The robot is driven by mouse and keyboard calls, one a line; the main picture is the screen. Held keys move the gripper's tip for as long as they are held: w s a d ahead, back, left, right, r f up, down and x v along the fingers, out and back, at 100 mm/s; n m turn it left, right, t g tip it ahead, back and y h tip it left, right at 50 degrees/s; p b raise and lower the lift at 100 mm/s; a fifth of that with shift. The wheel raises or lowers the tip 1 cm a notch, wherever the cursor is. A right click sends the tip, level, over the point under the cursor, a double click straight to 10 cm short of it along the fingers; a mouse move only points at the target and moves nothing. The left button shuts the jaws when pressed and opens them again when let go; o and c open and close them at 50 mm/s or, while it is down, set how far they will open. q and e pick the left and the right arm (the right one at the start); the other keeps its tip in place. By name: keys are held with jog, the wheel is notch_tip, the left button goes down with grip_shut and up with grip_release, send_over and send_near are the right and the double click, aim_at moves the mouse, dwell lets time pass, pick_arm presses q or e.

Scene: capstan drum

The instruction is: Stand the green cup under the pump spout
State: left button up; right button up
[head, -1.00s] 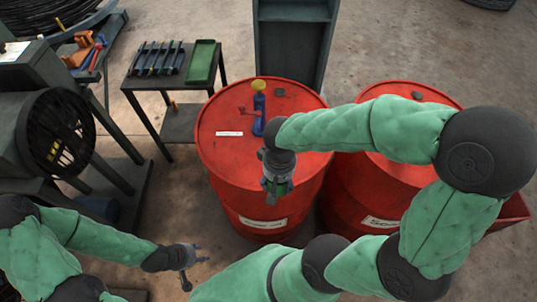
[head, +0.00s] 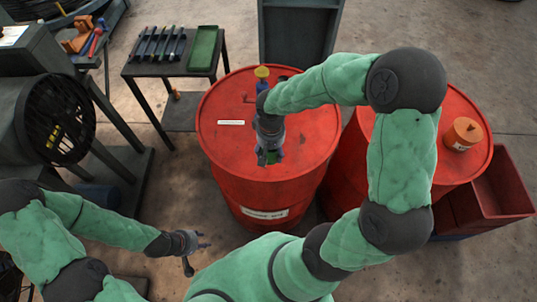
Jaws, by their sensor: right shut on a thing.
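The pump stands on the lid of the left red drum (head: 318,118), with a yellow top (head: 262,73) and a blue body (head: 261,86). My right arm hides its lower part, and I cannot make out the spout clearly. My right gripper (head: 268,158) points down over the front half of that lid, in front of the pump. It is shut on the green cup (head: 262,157), which shows only as a small patch of green between the fingers. I cannot tell whether the cup touches the lid. My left gripper (head: 203,250) is open and empty, low at the left of the drum.
A second red drum (head: 462,100) at right carries an orange can (head: 463,133). A red bin (head: 500,190) stands beside it. A dark table (head: 135,68) at back left holds a green tray (head: 203,48) and several dark tools. A black fan (head: 55,126) stands at left.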

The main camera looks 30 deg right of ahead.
jog(key=shift+w+d+f, duration=0.15)
jog(key=shift+w+f, duration=0.7)
jog(key=shift+f, duration=0.25)
jog(key=shift+w+f+b, duration=0.15)
jog(key=shift+f+b, duration=0.4)
jog(key=shift+f, duration=1)
jog(key=shift+f, duration=0.1)
jog(key=shift+f, duration=0.15)
jog(key=o, duration=1.2)
jog(key=shift+r, duration=0.35)
notch_tip(320, 180, up, 12)
jog(key=p, duration=0.2)
jog(key=shift+p, duration=0.3)
